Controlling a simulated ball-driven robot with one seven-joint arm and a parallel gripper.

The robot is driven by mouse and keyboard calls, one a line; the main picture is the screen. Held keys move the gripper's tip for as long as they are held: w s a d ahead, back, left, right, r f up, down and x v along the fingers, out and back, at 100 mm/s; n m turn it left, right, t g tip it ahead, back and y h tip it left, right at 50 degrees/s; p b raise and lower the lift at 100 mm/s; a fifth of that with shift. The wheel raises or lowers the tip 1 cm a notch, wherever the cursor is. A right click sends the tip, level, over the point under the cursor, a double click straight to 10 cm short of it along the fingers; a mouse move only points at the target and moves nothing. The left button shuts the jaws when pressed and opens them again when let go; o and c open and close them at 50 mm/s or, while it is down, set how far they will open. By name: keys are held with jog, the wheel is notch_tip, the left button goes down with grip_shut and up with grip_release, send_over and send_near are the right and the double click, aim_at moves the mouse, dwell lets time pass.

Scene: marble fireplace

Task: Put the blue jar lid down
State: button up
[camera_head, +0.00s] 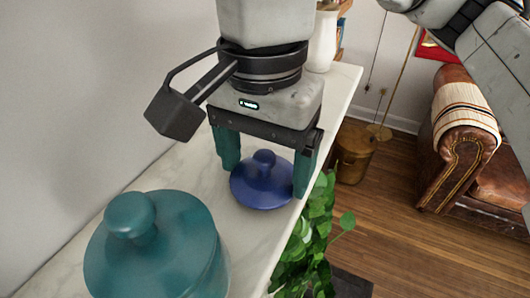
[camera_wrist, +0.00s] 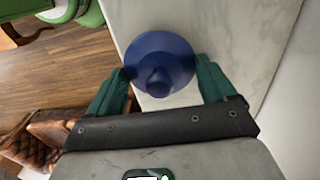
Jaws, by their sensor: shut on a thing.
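The blue jar lid (camera_head: 262,186) is round with a knob on top. It is upright and sits between the two teal fingers of my gripper (camera_head: 265,178), which is shut on it at its rim. In the wrist view the lid (camera_wrist: 160,58) shows between the fingertips (camera_wrist: 163,72). It is over the marble mantel (camera_head: 335,100), close to the edge on the room side. I cannot tell whether its underside touches the marble.
A teal lidded jar (camera_head: 155,250) stands at the front left on the mantel. A white vase (camera_head: 322,40) stands at the far end. A leafy plant (camera_head: 310,235) is just beyond the mantel's edge. The wall is close on the left. Marble between the jar and lid is clear.

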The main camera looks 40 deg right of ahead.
aim_at(263, 155)
jog(key=shift+f, duration=0.35)
jog(key=shift+f+b, duration=0.2)
jog(key=shift+b, duration=0.1)
jog(key=o, duration=0.9)
jog(key=shift+r, duration=0.1)
notch_tip(263, 155, up, 12)
jog(key=shift+r+b, duration=0.15)
jog(key=shift+b, duration=0.25)
jog(key=shift+a, duration=0.1)
